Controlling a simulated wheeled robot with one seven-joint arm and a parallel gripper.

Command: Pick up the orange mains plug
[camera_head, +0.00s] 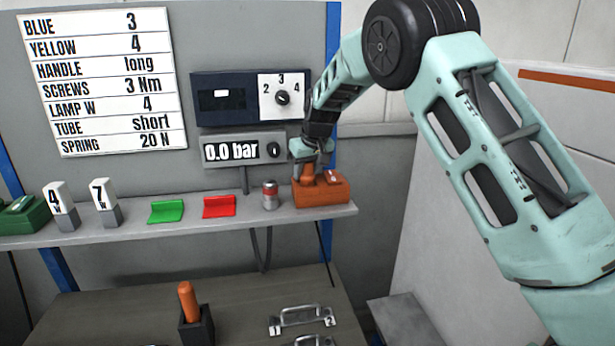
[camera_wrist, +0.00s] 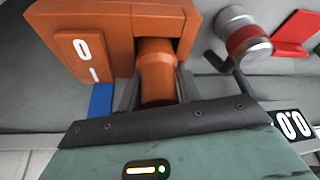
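The orange mains plug (camera_wrist: 157,75) is a short round orange piece that sits at an orange socket box (camera_head: 325,192) at the right end of the shelf. The box also fills the top left of the wrist view (camera_wrist: 110,18). My gripper (camera_head: 308,168) reaches down over the box in the head view. In the wrist view my gripper's (camera_wrist: 158,92) two grey fingers lie one on each side of the plug, close against it with no clear gap. The plug's far end is hidden inside the box recess.
A red-banded can (camera_head: 270,195) stands just left of the box. Red (camera_head: 219,206) and green (camera_head: 166,211) holders lie farther left on the shelf (camera_head: 240,224). A pressure display (camera_head: 240,150) is behind. An orange handle (camera_head: 188,302) stands in a black holder below.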

